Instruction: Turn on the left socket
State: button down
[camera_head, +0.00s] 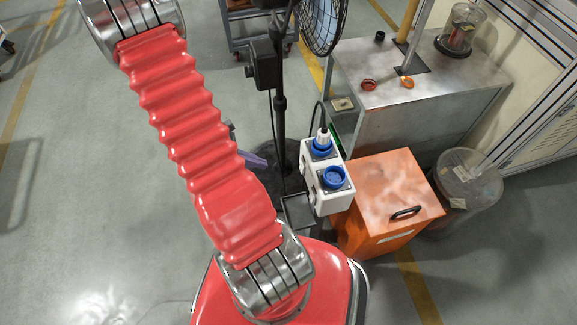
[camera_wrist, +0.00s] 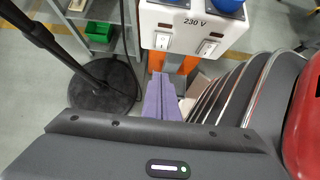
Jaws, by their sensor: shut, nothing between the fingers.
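A white socket box (camera_head: 326,178) with two blue sockets stands beside the orange cabinet in the head view. The farther socket (camera_head: 321,148) has a white plug in it; the nearer socket (camera_head: 335,178) looks empty. In the wrist view, the box face, marked 230 V, carries a left rocker switch (camera_wrist: 163,40) and a right rocker switch (camera_wrist: 208,48). The switch positions are too small to tell. My gripper (camera_wrist: 162,82) has purple fingers, shut and empty, a little below the left switch in the picture and apparently apart from it. In the head view, my arm mostly hides it.
A black fan stand (camera_head: 280,110) rises close to the box; its round base (camera_wrist: 102,86) is left of my fingers. An orange cabinet (camera_head: 385,200), a metal bench (camera_head: 410,85) and a clear bin (camera_head: 467,190) stand to the right. Open floor is on the left.

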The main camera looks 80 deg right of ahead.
aim_at(302, 167)
jog(key=shift+s, duration=0.1)
jog(key=s+d+r+x, duration=0.1)
jog(key=x, duration=1.2)
jog(key=shift+s+r, duration=0.25)
jog(key=shift+r, duration=0.1)
jog(key=shift+s, duration=0.1)
dwell(0.3)
jog(key=shift+r, duration=0.1)
